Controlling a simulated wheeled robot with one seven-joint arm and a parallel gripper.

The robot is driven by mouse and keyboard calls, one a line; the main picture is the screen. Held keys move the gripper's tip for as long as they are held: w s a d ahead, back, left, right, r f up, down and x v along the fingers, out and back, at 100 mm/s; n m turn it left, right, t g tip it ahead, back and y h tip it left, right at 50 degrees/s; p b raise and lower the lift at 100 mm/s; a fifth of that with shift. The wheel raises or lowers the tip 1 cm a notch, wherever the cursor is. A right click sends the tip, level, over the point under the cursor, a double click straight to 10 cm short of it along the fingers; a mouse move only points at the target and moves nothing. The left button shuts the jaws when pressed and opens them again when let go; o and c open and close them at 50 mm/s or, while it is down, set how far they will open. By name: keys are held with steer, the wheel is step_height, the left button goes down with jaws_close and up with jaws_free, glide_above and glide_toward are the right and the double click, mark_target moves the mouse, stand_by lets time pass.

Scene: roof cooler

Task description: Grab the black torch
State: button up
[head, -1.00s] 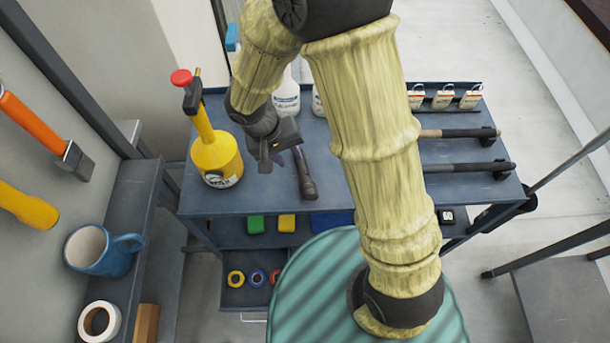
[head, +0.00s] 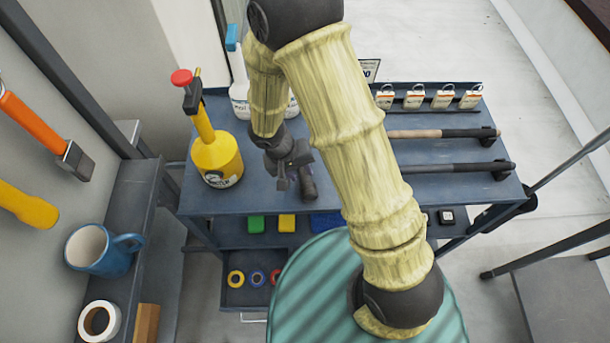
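The black torch (head: 309,189) lies on the top shelf of the blue-grey cart, right of the yellow pump sprayer. Its thicker near end shows, and the rest is hidden behind my gripper. My gripper (head: 293,178) is pointed down, over or right beside the torch's upper part. Whether the fingers touch the torch, and how far apart they are, I cannot tell.
A yellow pump sprayer (head: 217,160) stands close on the left. White spray bottles (head: 240,98) stand behind my arm. Two long-handled tools (head: 455,168) lie to the right, with several tags (head: 414,98) behind them. The cart top (head: 255,196) is clear in front.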

mark_target(304, 178)
steer(key=x, duration=0.4)
steer(key=shift+f, duration=0.15)
jaws_close()
stand_by(0.4)
step_height(304, 178, up, 10)
steer(key=shift+p, duration=0.4)
stand_by(0.5)
